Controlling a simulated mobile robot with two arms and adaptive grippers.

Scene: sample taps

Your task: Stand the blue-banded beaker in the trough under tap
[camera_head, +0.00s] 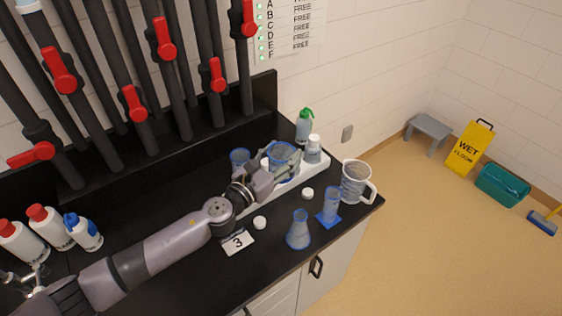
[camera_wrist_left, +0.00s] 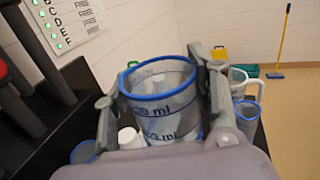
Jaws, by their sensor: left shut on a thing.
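My left gripper (camera_head: 271,169) is shut on the blue-banded beaker (camera_head: 283,153), a clear beaker with a blue rim and blue markings. In the left wrist view the beaker (camera_wrist_left: 160,97) stands upright between the two fingers. In the head view it is over or at the white tray at the back right of the bench; I cannot tell whether it touches the tray. Several dark pipes with red tap handles (camera_head: 133,103) rise along the back wall. The trough under them is dark and hard to make out. My right gripper is not in view.
The white tray (camera_head: 318,168) also holds bottles. A blue-rimmed vessel (camera_head: 239,158) stands left of the gripper. A jug (camera_head: 355,182), a blue cylinder (camera_head: 331,205) and a flask (camera_head: 299,230) stand at the right front. A card marked 3 (camera_head: 238,242) lies near my arm. White bottles (camera_head: 46,225) stand at left.

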